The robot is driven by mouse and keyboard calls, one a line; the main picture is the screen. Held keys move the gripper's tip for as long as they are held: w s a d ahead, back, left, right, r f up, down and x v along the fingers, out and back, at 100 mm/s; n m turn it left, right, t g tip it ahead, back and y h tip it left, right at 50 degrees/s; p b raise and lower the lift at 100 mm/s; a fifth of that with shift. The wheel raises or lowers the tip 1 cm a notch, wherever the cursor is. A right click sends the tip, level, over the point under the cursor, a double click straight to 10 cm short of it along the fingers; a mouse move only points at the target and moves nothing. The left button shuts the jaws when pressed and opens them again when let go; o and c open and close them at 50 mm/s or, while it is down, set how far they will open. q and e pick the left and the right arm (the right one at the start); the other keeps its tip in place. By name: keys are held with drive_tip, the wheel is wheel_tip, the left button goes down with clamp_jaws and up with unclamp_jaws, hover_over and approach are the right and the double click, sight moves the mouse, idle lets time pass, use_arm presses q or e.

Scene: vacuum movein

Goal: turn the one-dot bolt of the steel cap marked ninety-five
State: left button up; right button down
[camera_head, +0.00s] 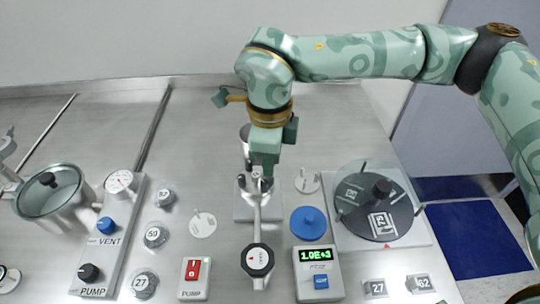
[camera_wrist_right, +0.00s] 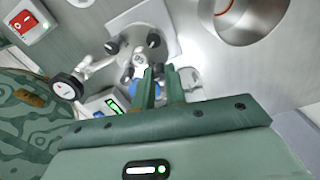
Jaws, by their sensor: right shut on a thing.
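The steel fitting sits on a square plate (camera_head: 243,213) in the middle of the bench, with a pipe running toward the front. In the right wrist view its plate (camera_wrist_right: 140,28) carries dark-headed bolts (camera_wrist_right: 112,47) around a steel centre. I cannot read a ninety-five or make out a single dot on it. My right gripper (camera_head: 262,172) points down onto the fitting, and its fingers (camera_wrist_right: 160,82) are shut on a small part, apparently a bolt, mostly hidden between them. My left gripper is not in view.
A round gauge knob (camera_head: 258,259) ends the pipe. Nearby stand a red switch box (camera_head: 195,278), a green-display meter (camera_head: 318,270), a blue disc (camera_head: 308,223) and a dark turntable (camera_head: 375,205). Left are a pump panel (camera_head: 110,235), numbered pucks (camera_head: 155,237) and a glass-lidded pot (camera_head: 50,195).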

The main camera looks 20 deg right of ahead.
idle(0.4)
drive_tip(key=c, duration=1.4)
unclamp_jaws()
drive_tip(key=shift+c, duration=0.2)
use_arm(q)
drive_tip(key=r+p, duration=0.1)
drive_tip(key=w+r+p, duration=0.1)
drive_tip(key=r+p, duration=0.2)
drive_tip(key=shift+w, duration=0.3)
use_arm(e)
wheel_tip(320, 180, up, 16)
drive_tip(key=shift+r, duration=0.15)
